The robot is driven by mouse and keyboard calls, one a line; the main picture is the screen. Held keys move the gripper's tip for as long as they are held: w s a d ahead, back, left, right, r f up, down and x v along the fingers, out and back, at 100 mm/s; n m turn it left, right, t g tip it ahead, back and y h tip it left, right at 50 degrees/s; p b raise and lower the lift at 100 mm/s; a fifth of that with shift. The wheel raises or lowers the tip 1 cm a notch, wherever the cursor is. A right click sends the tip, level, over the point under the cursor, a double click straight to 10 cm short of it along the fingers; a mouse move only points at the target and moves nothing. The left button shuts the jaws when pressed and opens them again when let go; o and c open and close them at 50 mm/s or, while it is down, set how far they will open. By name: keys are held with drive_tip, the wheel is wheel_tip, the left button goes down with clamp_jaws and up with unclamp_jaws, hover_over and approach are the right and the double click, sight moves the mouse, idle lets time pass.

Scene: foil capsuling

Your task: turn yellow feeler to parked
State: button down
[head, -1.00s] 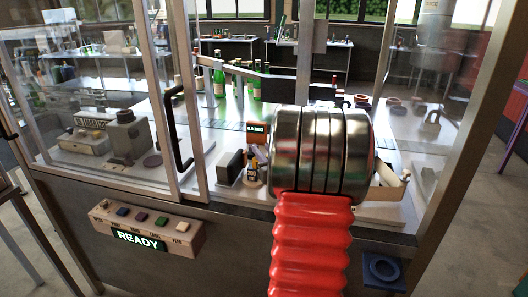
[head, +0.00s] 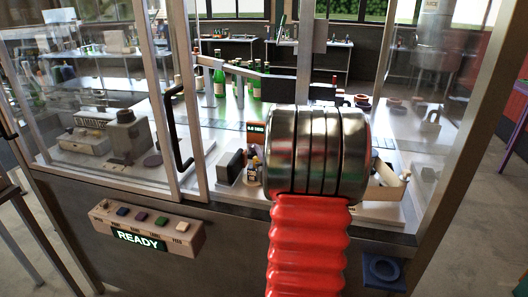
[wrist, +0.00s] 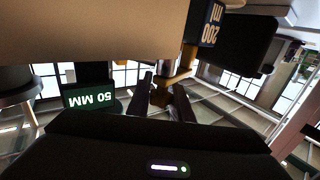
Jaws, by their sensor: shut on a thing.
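In the wrist view, which looks upside down, my gripper (wrist: 163,98) is shut on a small dull yellow-brown piece, which I take to be the yellow feeler (wrist: 160,96). Only a small part shows between the dark fingers, and its turned position cannot be told. A brass-coloured post (wrist: 172,74) stands right by it. A dark block with a yellow "200 ml" label (wrist: 211,25) is beside the post. A green display (wrist: 90,97) reads about 50 MM; it also shows in the head view (head: 255,127). In the head view my fingers are hidden behind my wrist.
A clear-walled metal cabinet with a front sill (head: 225,205) surrounds the work deck. A dark door handle (head: 178,130) is left of my arm. Green bottles (head: 219,80) stand further back. A button box (head: 150,225) with a READY sign is on the front.

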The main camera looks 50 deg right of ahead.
drive_tip(key=shift+s+d+f+m+g+h, duration=0.1)
drive_tip(key=shift+s+d+m+g+h, duration=0.2)
drive_tip(key=shift+m+g+h, duration=1.15)
drive_tip(key=shift+s+d+r+m+g+h, duration=0.15)
drive_tip(key=shift+s+m+g+h, duration=0.2)
drive_tip(key=shift+m+g+h, duration=1.05)
drive_tip(key=shift+s+d+f+m+g+h, duration=0.15)
drive_tip(key=shift+s+d+m+g+h, duration=0.15)
drive_tip(key=shift+m+g+h, duration=1.1)
drive_tip(key=shift+g+y, duration=0.45)
drive_tip(key=shift+g, duration=0.3)
drive_tip(key=c, duration=1.6)
unclamp_jaws()
drive_tip(key=shift+s, duration=0.1)
drive_tip(key=shift+o, duration=0.2)
drive_tip(key=shift+n+t+y, duration=0.3)
drive_tip(key=shift+n+t, duration=0.35)
drive_tip(key=shift+t, duration=0.15)
drive_tip(key=shift+w+n+t+y, duration=0.3)
drive_tip(key=shift+n+t, duration=0.2)
drive_tip(key=shift+t, duration=0.2)
drive_tip(key=shift+w+a+n+t+y, duration=0.15)
drive_tip(key=shift+n+t+y, duration=0.35)
drive_tip(key=shift+t, duration=0.2)
drive_tip(key=shift+w+a+n+t+y, duration=0.1)
drive_tip(key=shift+n+t+y, duration=0.3)
drive_tip(key=shift+n+t, duration=0.25)
